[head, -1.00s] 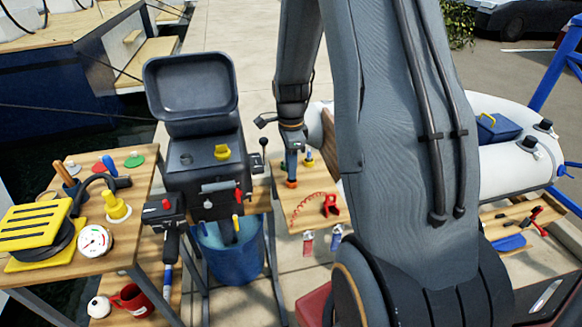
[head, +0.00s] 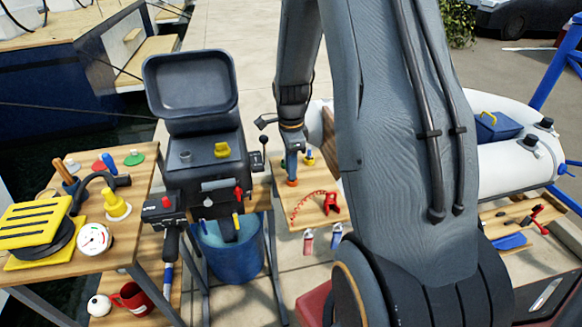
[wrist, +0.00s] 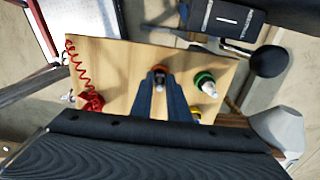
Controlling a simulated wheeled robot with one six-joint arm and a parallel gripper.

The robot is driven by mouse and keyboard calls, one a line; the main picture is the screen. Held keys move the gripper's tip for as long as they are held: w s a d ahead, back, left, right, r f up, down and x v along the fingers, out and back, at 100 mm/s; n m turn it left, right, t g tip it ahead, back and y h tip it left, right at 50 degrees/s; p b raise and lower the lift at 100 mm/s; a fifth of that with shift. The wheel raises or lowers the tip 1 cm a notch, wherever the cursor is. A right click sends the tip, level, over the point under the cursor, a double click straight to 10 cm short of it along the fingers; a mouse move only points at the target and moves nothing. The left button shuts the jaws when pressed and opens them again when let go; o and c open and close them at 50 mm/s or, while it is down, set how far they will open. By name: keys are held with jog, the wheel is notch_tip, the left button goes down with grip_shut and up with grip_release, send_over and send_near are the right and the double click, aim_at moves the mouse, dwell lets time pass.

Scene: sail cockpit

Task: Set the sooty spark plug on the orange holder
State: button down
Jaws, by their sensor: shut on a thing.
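My gripper (wrist: 160,88) is shut on a small dark thing, most likely the sooty spark plug (wrist: 159,83), largely hidden between the fingers. In the wrist view the fingertips lie at the orange holder (wrist: 160,69), whose rim shows just beyond them. In the head view the gripper (head: 291,176) points down over the orange holder (head: 291,183) on the small wooden board. I cannot tell whether the plug touches the holder.
Beside it on the board (head: 325,220) a green holder (wrist: 203,77) carries a pale-ended plug. A red clamp-like thing with a coiled red cord (head: 331,203) lies at the board's front. The outboard motor (head: 205,135) stands left, above a blue bucket (head: 235,260).

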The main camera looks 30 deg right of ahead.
jog(key=shift+f, duration=0.1)
jog(key=c, duration=2)
grip_release()
notch_tip(320, 180, up, 11)
jog(key=p, duration=0.7)
jog(key=shift+p, duration=0.3)
jog(key=shift+a, duration=0.1)
